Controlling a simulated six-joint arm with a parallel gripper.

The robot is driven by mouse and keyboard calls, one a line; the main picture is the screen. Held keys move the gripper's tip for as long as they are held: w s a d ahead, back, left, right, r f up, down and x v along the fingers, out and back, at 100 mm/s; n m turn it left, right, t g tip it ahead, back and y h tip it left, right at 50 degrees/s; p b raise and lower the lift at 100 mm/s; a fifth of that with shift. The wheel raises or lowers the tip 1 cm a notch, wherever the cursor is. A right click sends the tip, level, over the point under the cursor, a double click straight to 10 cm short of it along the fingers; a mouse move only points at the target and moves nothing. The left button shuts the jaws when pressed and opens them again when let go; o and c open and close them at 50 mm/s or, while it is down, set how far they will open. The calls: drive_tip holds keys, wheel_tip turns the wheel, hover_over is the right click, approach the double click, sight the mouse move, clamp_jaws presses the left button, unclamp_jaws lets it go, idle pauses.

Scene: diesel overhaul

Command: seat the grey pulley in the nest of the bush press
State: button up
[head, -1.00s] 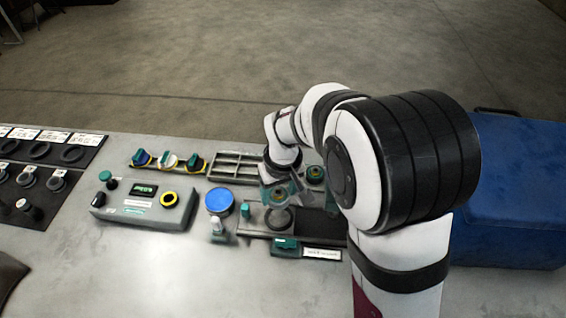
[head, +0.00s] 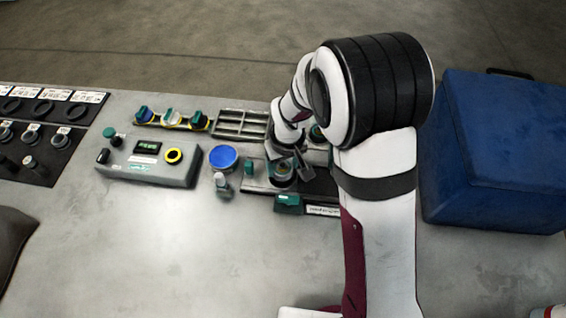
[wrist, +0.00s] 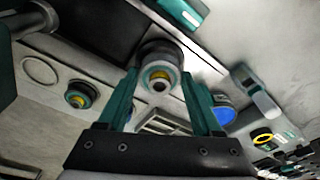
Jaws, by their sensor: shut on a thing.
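My gripper (wrist: 160,98) shows in the wrist view with its two teal fingers shut on the grey pulley (wrist: 151,53), which has a yellow and dark centre. In the head view my gripper (head: 284,172) is low over the dark base of the bush press (head: 255,184). The pulley sits at the ring-shaped nest of the press, which it and my gripper now cover. I cannot tell whether the pulley is fully down in it or just above.
A similar part with a yellow centre (wrist: 80,94) stands beside the press. A blue round lid (head: 222,157) and a grey control box (head: 150,160) are to the left. A slotted grey tray (head: 241,124) lies behind.

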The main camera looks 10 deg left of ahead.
drive_tip(key=shift+f, duration=0.1)
idle(0.3)
drive_tip(key=shift+f, duration=0.75)
drive_tip(key=o, duration=1.4)
drive_tip(key=shift+r, duration=3.5)
drive_tip(key=shift+r, duration=2)
